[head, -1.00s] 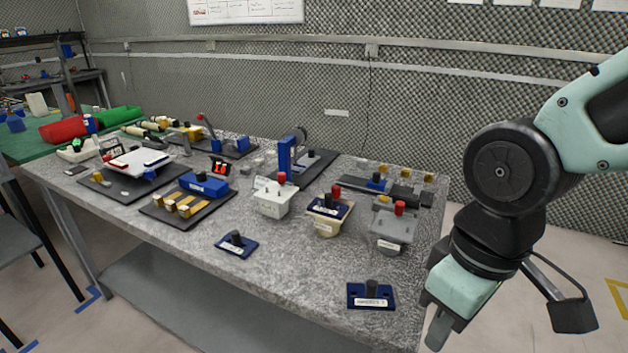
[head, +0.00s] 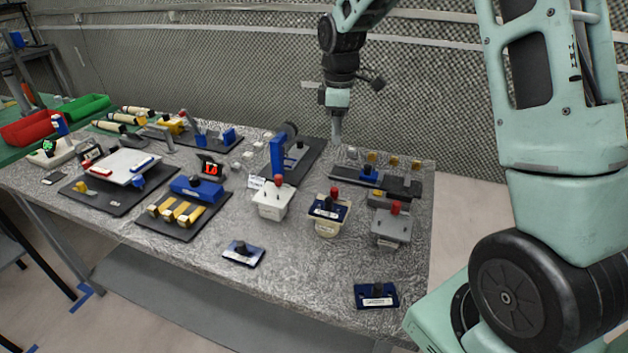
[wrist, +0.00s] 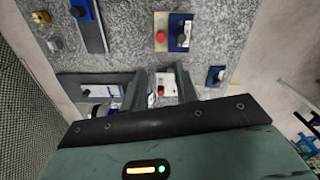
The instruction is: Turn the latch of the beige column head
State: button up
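The beige column head (head: 327,229) stands on the table between a white head and a grey head. A blue plate with a black knob (head: 328,204) and a red knob (head: 335,192) sits on top. In the wrist view the beige head (wrist: 160,45) is near the top centre with its red knob and blue plate. I cannot tell which knob is the latch. My gripper (head: 337,139) points down behind the beige head, well above the table. In the wrist view its fingers (wrist: 163,90) are apart, with no held object visible between them.
The white head (head: 271,203) and grey head (head: 390,227) flank the beige one. A blue upright (head: 278,155) stands behind the white head, and a slide rail (head: 371,179) lies behind the grey head. Loose blue plates (head: 376,296) lie in front, with bare tabletop around them.

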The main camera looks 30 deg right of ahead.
aim_at(334, 189)
notch_tip(334, 189, down, 17)
jog(key=p, duration=0.3)
jog(key=shift+s+r, duration=0.1)
jog(key=shift+c, duration=0.3)
grip_shut()
